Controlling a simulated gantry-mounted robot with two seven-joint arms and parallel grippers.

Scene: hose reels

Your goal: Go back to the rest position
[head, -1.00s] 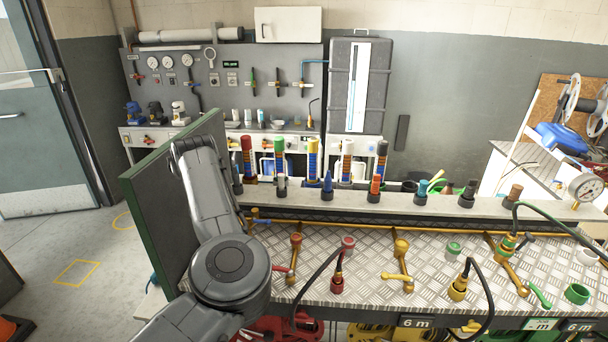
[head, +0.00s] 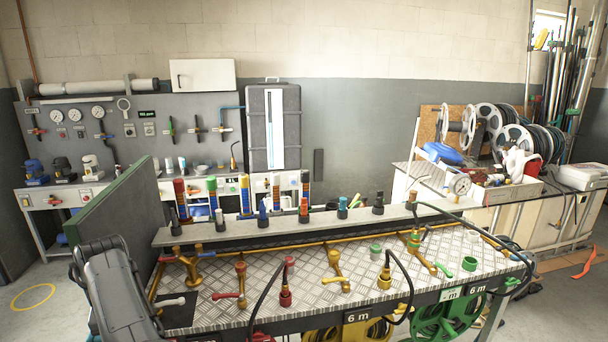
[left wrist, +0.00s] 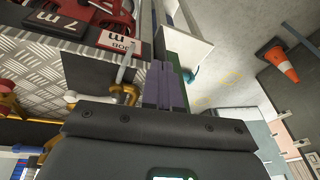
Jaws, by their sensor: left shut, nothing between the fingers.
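My left arm (head: 115,288) is at the lower left of the head view, by the left end of the bench. Its fingertips cannot be made out there. In the left wrist view my left gripper (left wrist: 166,84) shows two purple-grey fingers close together, shut and empty. A brass valve fitting (left wrist: 128,94) and the tread-plate bench top (left wrist: 38,45) lie to the left of the fingers in that view. My right gripper is in neither view.
The tread-plate bench (head: 225,300) carries brass valves and red, yellow and green hose couplings. A green-edged panel (head: 118,215) stands at its left end. Hose reels (head: 440,318) hang below. In the wrist view an orange cone (left wrist: 279,64) stands on open floor.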

